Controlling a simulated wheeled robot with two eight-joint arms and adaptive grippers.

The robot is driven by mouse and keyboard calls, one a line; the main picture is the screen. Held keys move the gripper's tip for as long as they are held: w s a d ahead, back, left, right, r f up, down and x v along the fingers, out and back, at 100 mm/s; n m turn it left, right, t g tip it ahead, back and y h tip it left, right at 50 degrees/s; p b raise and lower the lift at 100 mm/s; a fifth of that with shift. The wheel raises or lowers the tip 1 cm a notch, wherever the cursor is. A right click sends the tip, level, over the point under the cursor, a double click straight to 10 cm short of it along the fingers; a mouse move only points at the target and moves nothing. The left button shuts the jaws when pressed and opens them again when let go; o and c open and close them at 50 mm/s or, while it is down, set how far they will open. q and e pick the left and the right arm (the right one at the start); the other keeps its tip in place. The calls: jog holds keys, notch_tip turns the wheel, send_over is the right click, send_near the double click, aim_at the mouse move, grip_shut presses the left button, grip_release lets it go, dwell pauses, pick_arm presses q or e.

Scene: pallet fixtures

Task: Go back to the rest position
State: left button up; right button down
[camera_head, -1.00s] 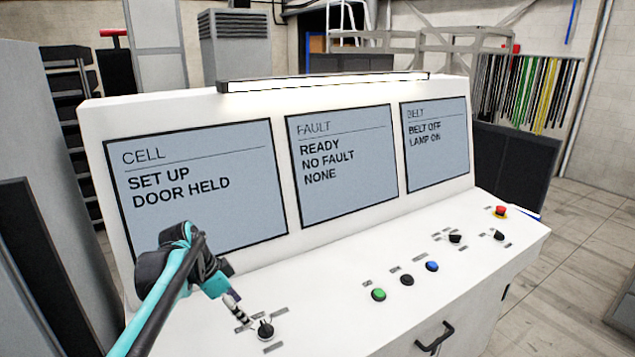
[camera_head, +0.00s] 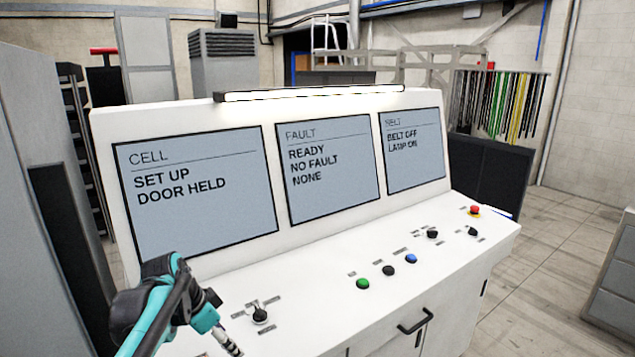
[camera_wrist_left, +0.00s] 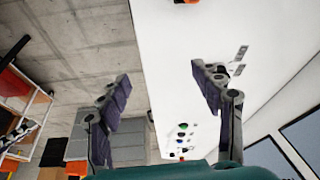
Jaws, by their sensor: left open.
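My left gripper (camera_head: 228,343) is at the lower left of the head view, by the front of the white control console (camera_head: 440,235). It is apart from the black rotary knob (camera_head: 260,315), which stands on the sloped panel to its upper right. In the left wrist view the two fingers of my left gripper (camera_wrist_left: 160,78) are spread wide with nothing between them. The console (camera_wrist_left: 190,30) lies behind the right finger there. My right gripper is in neither view.
The panel carries a green button (camera_head: 362,284), a blue button (camera_head: 410,258), more black knobs and a red emergency stop (camera_head: 475,210). Three screens (camera_head: 200,188) read set up, ready and belt off. A black handle (camera_head: 415,322) sticks out of the front. Grey cabinets flank the console.

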pick_arm(q)
jog(key=s+d+f+n+t+y+b, duration=0.1)
jog(key=s+f+n+b, duration=0.3)
jog(key=s+f, duration=0.5)
jog(key=s+d+f+n+t+y+b, duration=0.2)
jog(key=s+f+n+t+b, duration=0.1)
jog(key=s+f+n+b, duration=0.2)
jog(key=s+f+b, duration=0.2)
jog(key=s+f, duration=0.2)
jog(key=s, duration=0.2)
jog(key=shift+s+b, duration=0.25)
jog(key=shift+b, duration=0.05)
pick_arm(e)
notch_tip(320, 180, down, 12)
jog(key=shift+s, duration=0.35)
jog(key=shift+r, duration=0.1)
